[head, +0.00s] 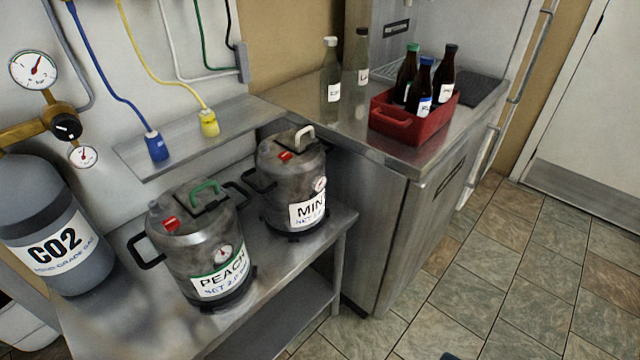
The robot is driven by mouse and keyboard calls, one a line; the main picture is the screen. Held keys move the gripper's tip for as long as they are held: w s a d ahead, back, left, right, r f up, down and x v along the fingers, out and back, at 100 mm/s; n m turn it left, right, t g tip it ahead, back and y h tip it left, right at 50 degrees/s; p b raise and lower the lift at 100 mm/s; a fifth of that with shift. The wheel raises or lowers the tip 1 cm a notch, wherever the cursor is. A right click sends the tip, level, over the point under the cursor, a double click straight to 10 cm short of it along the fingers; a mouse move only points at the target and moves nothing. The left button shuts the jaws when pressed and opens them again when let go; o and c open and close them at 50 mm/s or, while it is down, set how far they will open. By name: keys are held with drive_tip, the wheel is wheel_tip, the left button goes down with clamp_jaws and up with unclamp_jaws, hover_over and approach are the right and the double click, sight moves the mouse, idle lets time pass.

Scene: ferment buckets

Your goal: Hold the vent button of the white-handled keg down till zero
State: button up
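The white-handled keg (283,185) stands upright on the steel bench, its label reading "MIN" with the end cut off from sight. Its pale handle (304,133) is on the lid, and a red button (285,156) sits on top in front of it. Its small round gauge (320,184) faces right; the needle is too small to read. A second keg (190,250), labelled "PEACH", stands nearer, with a green handle (205,188), a red button (170,223) and its own gauge (223,251). My gripper does not show, and nothing touches either button.
A grey CO2 cylinder (40,270) with a regulator stands left of the kegs. Blue (156,146) and yellow (209,122) hose connectors sit on the shelf behind. A red crate (413,126) of bottles and two separate bottles stand on the counter. Tiled floor is clear at right.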

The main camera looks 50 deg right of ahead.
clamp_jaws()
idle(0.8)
